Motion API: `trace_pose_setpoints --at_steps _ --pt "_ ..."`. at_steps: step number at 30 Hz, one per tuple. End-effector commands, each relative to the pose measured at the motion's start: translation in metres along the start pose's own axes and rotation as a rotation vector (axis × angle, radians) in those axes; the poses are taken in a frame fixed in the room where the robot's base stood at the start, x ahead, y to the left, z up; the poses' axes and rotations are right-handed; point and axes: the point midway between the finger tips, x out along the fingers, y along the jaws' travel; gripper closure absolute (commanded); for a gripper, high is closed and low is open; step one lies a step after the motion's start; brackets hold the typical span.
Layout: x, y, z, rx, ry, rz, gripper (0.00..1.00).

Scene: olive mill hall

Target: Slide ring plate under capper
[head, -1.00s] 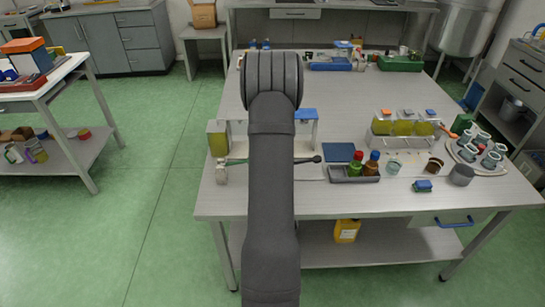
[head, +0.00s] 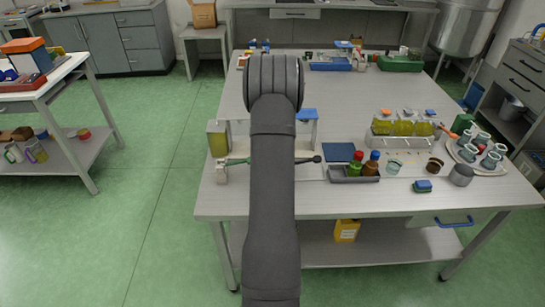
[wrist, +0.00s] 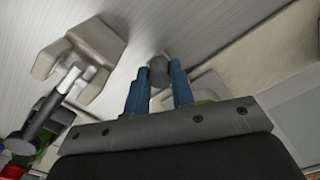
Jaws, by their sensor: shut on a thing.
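In the wrist view my gripper (wrist: 158,82) has its two blue fingers closed on a small dark grey piece, like a knob (wrist: 158,70). Whether it belongs to the ring plate I cannot tell. A pale, rounded piece with a cut-out (wrist: 82,62) lies left of the fingers; a grey rod with a dark end (wrist: 45,118) crosses below it. A pale part (wrist: 208,88) shows behind the right finger. In the head view my arm hides the gripper. A green and grey lever with a dark ball end (head: 316,159) passes behind my arm, likely the capper's.
On the bench (head: 340,205), a yellow-green can (head: 217,139) stands left of my arm. The front edge is mostly clear.

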Motion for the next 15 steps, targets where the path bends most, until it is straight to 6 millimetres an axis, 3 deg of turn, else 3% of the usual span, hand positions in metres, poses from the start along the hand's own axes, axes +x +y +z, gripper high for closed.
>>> trace_pose_setpoints --at_steps 9,15 --pt "-0.001 0.074 -0.038 0.007 0.001 0.000 1.00" --pt "-0.001 0.102 -0.052 0.003 0.001 0.000 1.00"
